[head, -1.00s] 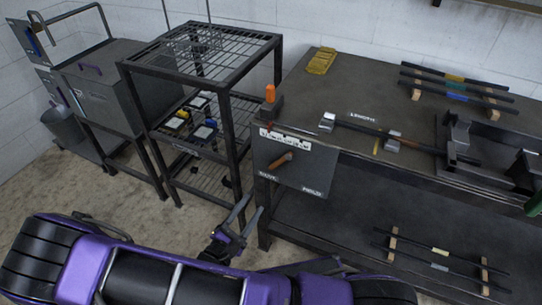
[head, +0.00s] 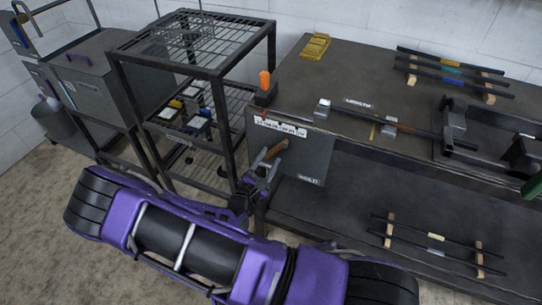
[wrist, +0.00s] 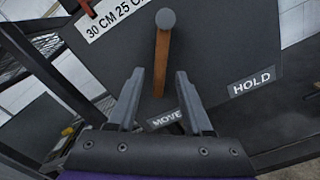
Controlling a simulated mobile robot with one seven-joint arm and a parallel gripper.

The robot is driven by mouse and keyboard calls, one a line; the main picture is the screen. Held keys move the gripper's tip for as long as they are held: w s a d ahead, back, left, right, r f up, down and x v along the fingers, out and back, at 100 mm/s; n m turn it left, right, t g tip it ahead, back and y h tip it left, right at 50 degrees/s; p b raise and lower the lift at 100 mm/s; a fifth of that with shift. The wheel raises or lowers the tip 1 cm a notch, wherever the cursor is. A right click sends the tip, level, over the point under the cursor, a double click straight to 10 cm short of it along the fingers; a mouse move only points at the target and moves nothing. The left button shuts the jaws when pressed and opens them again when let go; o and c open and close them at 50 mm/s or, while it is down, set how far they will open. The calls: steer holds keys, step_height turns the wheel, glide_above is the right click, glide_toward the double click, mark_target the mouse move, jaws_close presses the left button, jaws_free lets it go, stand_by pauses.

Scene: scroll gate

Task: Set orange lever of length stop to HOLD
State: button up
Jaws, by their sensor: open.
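The orange-brown lever (wrist: 161,60) hangs from a round grey pivot on the dark panel (wrist: 215,50) in the wrist view. Its free end points down toward the MOVE label (wrist: 167,119); the HOLD label (wrist: 251,83) is to the right. My gripper (wrist: 156,80) is open, with one finger on each side of the lever's lower end in the picture. I cannot tell whether either finger touches it. In the head view my gripper (head: 268,158) is at the lever (head: 277,148) in front of the panel (head: 312,150), covering its MOVE corner.
The workbench (head: 345,62) holds rods on supports and metal fixtures. A wire shelf rack (head: 205,45) stands close left of the panel.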

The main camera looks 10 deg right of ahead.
steer(key=shift+x, duration=1.05)
jaws_close()
stand_by(0.7)
